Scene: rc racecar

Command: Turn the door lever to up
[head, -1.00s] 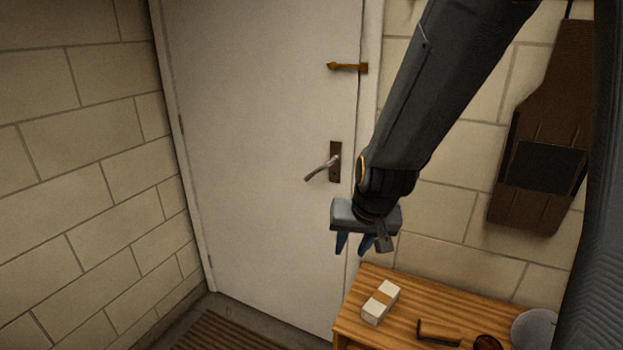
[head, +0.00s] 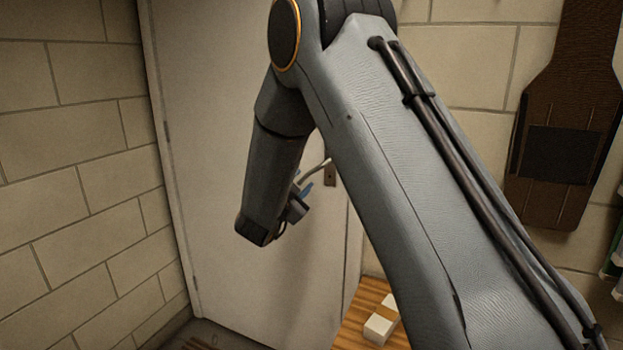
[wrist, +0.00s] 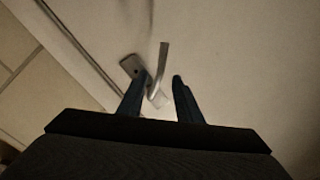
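The door lever (head: 316,171) is a silver bar on a dark plate (head: 330,175) at the door's right edge. Its visible part slopes down to the left from the plate, and its free end is hidden behind my gripper in the head view. My gripper (head: 305,190) is just below and left of the plate. In the wrist view my gripper (wrist: 161,78) is open, with two dark blue fingers apart. The lever (wrist: 161,70) shows in the gap between them, with the plate (wrist: 131,66) beside the left fingertip. I cannot tell whether a finger touches the lever.
The white door (head: 205,120) is shut. A block wall (head: 80,170) stands close on the left. A wooden table (head: 352,330) with a white box (head: 379,329) stands at lower right, partly behind my arm. A brown guitar case-like object (head: 565,110) hangs on the right wall.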

